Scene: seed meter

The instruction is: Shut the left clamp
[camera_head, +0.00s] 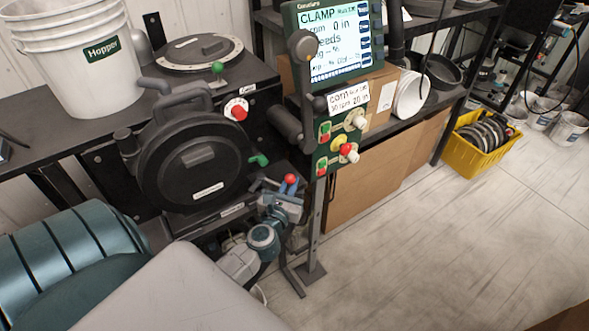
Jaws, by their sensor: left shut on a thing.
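The seed meter (195,155) is a round black housing with a handle on top, on the dark bench. A dark knob-like fitting (124,140) sits at its left edge, and a green lever (259,160) sticks out at its right edge. My left gripper (281,192) is low, to the right of the meter. It is shut at a small lever with a red ball (291,179); its fingers hide most of what they hold. I cannot tell which clamp this lever belongs to. My right gripper is out of view.
A control post with a screen (335,40) reading "CLAMP" stands close to the right of my gripper. A white hopper bucket (80,60) is at the back left. A yellow crate (483,145) sits on the floor at right.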

